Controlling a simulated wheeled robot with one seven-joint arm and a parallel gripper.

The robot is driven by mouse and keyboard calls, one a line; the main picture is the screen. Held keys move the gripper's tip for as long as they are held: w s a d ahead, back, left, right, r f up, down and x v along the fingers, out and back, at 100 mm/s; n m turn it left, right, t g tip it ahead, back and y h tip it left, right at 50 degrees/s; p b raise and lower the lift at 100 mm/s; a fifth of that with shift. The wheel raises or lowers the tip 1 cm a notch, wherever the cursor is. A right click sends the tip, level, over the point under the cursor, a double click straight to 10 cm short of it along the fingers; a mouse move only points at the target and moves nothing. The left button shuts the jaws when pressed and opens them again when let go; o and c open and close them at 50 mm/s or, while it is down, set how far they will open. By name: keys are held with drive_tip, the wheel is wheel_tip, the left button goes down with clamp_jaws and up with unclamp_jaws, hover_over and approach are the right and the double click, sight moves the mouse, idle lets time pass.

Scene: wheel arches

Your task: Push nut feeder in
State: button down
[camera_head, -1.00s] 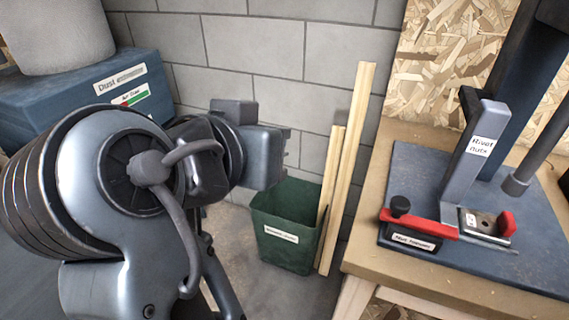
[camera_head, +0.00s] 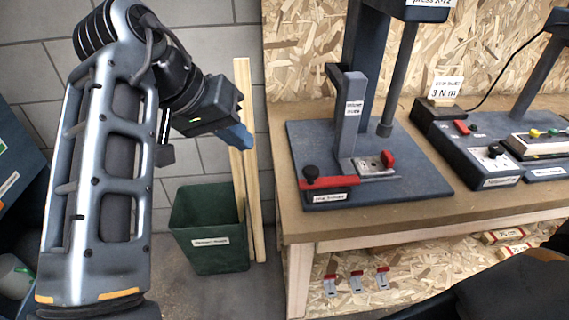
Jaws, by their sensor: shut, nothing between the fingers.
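The nut feeder (camera_head: 329,182) is a red slide with a black knob at the front left of the press base, with a small label below it. Behind it stands the upright grey rivet nuts magazine (camera_head: 349,115). To the right of the slide is a small metal plate with a red block (camera_head: 388,159). My gripper (camera_head: 244,149) is shut and empty, its blue fingers pointing down and right. It is in the air to the left of the press, clear of the feeder, in front of the wooden planks.
The press base (camera_head: 420,185) sits on a wooden workbench (camera_head: 310,229). A green bin (camera_head: 211,252) and wooden planks (camera_head: 256,210) stand left of the bench. A torque station (camera_head: 468,151) is to the right. Small clamps (camera_head: 356,282) lie on the lower shelf.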

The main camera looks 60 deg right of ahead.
drive_tip(key=s+d+f+p, duration=0.2)
drive_tip(key=s+d+f, duration=0.3)
drive_tip(key=d+f, duration=0.2)
drive_tip(key=shift+s+f, duration=0.3)
drive_tip(key=shift+f, duration=0.6)
drive_tip(key=shift+d, duration=0.15)
hover_over(334, 180)
drive_tip(key=shift+s+b, duration=0.1)
drive_tip(key=shift+b, duration=0.3)
drive_tip(key=shift+r, duration=0.1)
